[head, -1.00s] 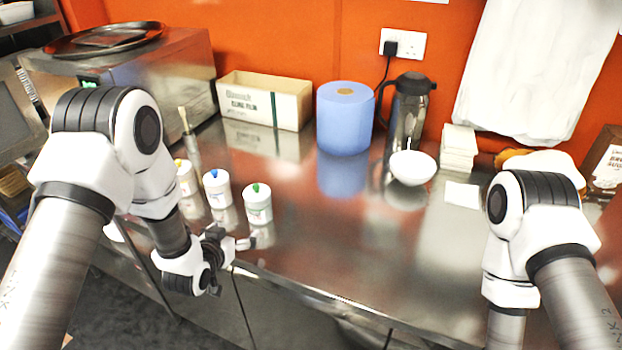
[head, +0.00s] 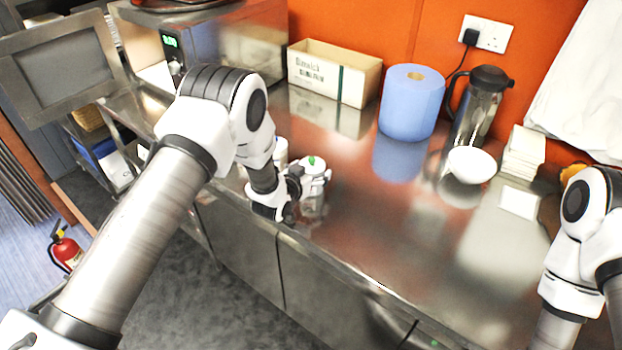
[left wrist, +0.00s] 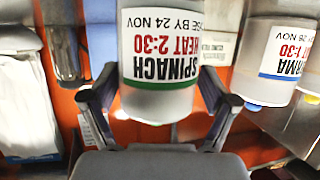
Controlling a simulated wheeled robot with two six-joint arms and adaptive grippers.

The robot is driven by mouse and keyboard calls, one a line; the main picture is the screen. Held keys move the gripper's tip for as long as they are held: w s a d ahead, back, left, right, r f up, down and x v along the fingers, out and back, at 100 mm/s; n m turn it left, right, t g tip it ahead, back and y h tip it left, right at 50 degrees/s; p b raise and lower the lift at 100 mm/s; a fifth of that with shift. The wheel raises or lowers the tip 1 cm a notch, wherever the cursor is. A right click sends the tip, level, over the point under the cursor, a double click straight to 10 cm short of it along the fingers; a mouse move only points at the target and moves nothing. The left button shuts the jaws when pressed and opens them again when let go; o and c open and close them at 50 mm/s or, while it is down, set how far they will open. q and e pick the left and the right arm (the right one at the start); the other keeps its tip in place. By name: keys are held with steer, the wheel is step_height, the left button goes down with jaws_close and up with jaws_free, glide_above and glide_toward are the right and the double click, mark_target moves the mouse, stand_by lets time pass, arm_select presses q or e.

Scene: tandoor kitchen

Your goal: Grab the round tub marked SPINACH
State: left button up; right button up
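The SPINACH tub (left wrist: 160,65) is white with a green band. Its lettering shows upside down in the left wrist view, between the two fingers of my left gripper (left wrist: 158,82). In the head view the tub (head: 313,166) has a green mark on its lid and stands upright near the counter's front edge. My left gripper (head: 314,182) is around it there, a finger on either side. I cannot tell whether the fingers press on it. My right gripper is out of view; only part of that arm shows at the right edge.
A blue-banded tub (left wrist: 270,60) stands close by, partly behind my left arm in the head view. A cardboard box (head: 335,72), blue paper roll (head: 411,105), flask (head: 478,108) and white bowl (head: 472,164) stand farther back. The counter (head: 390,225) is clear right of the tub.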

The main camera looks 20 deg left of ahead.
arm_select(q)
steer(key=shift+d, duration=0.2)
steer(key=c, duration=0.8)
